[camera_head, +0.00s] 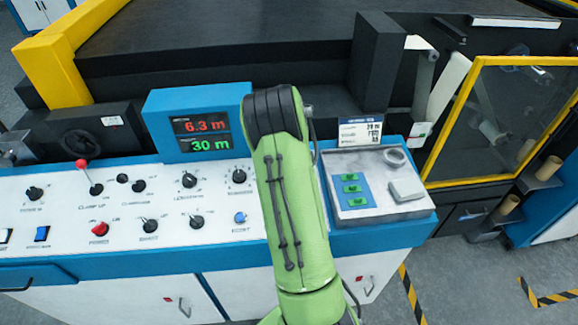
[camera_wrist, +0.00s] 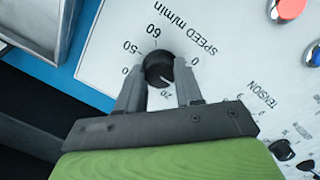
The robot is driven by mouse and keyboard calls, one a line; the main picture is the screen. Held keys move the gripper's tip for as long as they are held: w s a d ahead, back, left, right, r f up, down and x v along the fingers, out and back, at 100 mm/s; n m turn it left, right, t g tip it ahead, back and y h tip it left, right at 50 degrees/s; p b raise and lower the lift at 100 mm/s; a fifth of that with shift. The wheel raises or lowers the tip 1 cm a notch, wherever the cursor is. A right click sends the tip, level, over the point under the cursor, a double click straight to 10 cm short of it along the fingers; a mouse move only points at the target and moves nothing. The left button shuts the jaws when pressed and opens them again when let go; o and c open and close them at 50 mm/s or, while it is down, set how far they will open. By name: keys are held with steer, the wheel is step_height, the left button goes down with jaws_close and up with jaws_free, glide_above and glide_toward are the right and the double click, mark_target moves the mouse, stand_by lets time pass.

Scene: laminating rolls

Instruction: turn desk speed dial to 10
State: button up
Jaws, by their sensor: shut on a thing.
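In the wrist view, the black round speed dial (camera_wrist: 155,66) sits on the white panel under the upside-down label "SPEED m/min". Printed numbers, including 60, 50, 20 and 0, ring it. A small pale mark on the knob's lower right side points roughly toward the side of the 20; its exact reading is hard to tell. My gripper (camera_wrist: 160,76) has one finger on each side of the knob and is shut on it. In the head view, my green arm hides the gripper and the dial.
A display (camera_head: 205,135) reads 6.3 m and 30 m. Several other knobs, a red-topped lever (camera_head: 88,175) and a red button (camera_head: 100,229) stand on the console left of my arm. A grey tray (camera_head: 372,210) with green buttons lies to the right. A tension knob (camera_wrist: 282,149) is nearby.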

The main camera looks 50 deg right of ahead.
steer(key=o, duration=1)
steer(key=shift+o, duration=0.2)
step_height(320, 180, up, 16)
steer(key=a+p, duration=0.1)
steer(key=a, duration=0.1)
steer(key=shift+f+p, duration=0.15)
steer(key=shift+p, duration=0.2)
